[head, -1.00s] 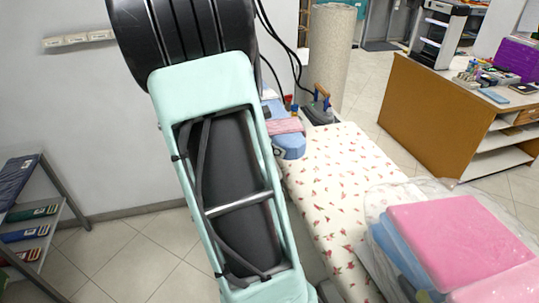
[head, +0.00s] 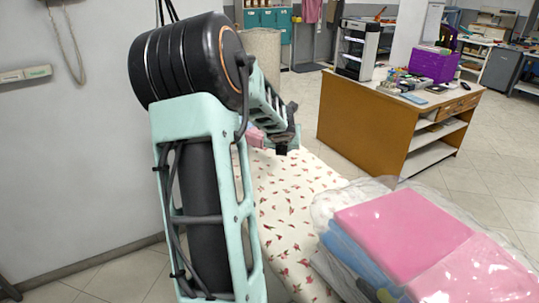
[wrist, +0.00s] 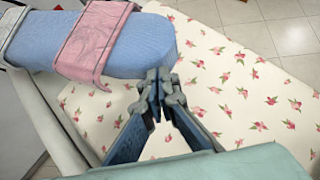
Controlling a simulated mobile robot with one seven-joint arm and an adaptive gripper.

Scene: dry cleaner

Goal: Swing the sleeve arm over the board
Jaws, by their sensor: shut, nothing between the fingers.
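The sleeve arm (wrist: 150,48) is a narrow blue padded board with a rounded end and a pink cloth (wrist: 92,42) across it. In the wrist view it lies at the upper left, its rounded end overlapping the board. In the head view my arm hides most of it; only a pink bit (head: 255,138) shows. The board (head: 285,195) has a white cover with red flowers; it also fills much of the wrist view (wrist: 235,75). My gripper (wrist: 160,84) is shut and empty over the board, just in front of the sleeve arm's rounded end in the picture.
Pink and blue folded items in clear plastic (head: 405,230) lie at the board's near end. A brown counter (head: 365,125) with a purple box (head: 433,62) stands to the right. A beige roll (head: 262,50) stands behind. Tiled floor lies between board and counter.

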